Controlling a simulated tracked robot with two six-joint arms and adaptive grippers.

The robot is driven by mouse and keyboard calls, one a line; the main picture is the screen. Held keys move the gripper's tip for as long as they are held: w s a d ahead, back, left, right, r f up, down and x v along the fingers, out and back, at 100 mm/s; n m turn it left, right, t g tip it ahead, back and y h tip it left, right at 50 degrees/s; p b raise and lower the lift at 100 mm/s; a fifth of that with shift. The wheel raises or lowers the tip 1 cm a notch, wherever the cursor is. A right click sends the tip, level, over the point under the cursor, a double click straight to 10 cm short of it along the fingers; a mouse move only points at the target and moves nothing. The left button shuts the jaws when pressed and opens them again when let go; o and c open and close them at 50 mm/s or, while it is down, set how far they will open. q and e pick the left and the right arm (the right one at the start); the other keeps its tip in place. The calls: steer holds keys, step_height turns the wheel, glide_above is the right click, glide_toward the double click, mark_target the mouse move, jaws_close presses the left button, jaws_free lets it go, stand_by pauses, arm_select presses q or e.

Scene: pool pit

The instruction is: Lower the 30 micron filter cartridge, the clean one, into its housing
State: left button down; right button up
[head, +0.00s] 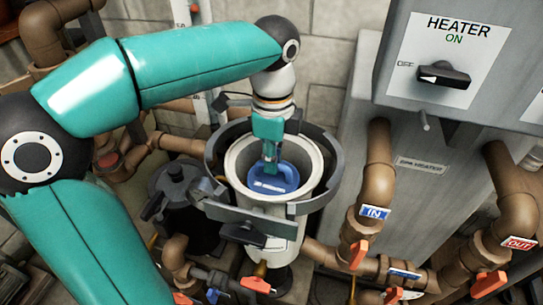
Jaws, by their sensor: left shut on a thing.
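The filter housing (236,165) is a white open-topped cylinder with a dark clamp band around it, in the middle of the head view. A cartridge with a blue top cap (285,183) is inside its mouth, below the rim. A small white label lies on the cap, too small to read. My left gripper (270,165) reaches down into the housing from above and is shut on the cartridge at its cap. The cartridge's body below the cap is hidden by the housing wall. My right gripper is not in view.
A grey heater box (430,55) with a dial stands close at the right. Brown pipes (378,180) with orange valve handles (358,252) run to the right and in front. A black lidded vessel (180,190) stands left of the housing. A block wall is behind.

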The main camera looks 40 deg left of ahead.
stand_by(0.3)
arm_select(q)
steer(key=c, duration=1.1)
jaws_free()
steer(key=shift+o, duration=0.3)
step_height(320, 180, up, 12)
steer(key=p, duration=1.1)
steer(key=shift+p, duration=0.4)
steer(key=shift+s, duration=0.1)
